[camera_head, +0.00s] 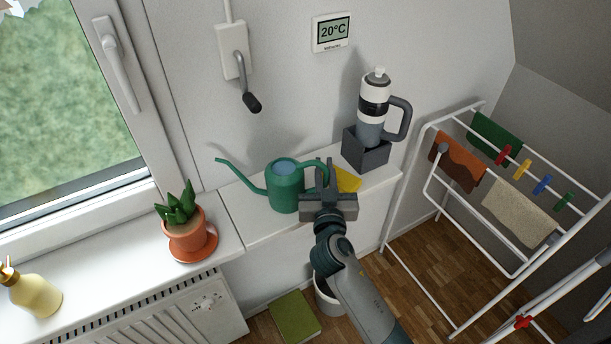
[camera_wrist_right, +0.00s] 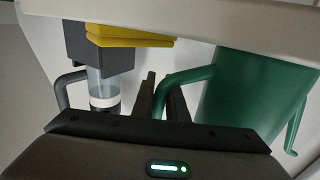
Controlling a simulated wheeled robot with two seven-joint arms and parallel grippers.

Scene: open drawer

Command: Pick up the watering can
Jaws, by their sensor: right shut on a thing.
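The green watering can (camera_head: 285,191) stands upright on the white ledge, its spout pointing left and its handle to the right. My right gripper (camera_head: 323,178) reaches the handle side of the can from the front. In the right wrist view, the can's body (camera_wrist_right: 245,95) is at the right, and its handle (camera_wrist_right: 190,75) runs between the fingers of the right gripper (camera_wrist_right: 163,95), which are shut on it. The can's base appears to rest on the ledge. My left gripper is in neither view.
A yellow cloth or sponge (camera_head: 347,181) lies just right of the gripper. Behind it, a bottle (camera_head: 372,108) stands in a grey box (camera_head: 365,152). A potted plant (camera_head: 188,228) is at the left. A drying rack (camera_head: 450,190) stands at the right.

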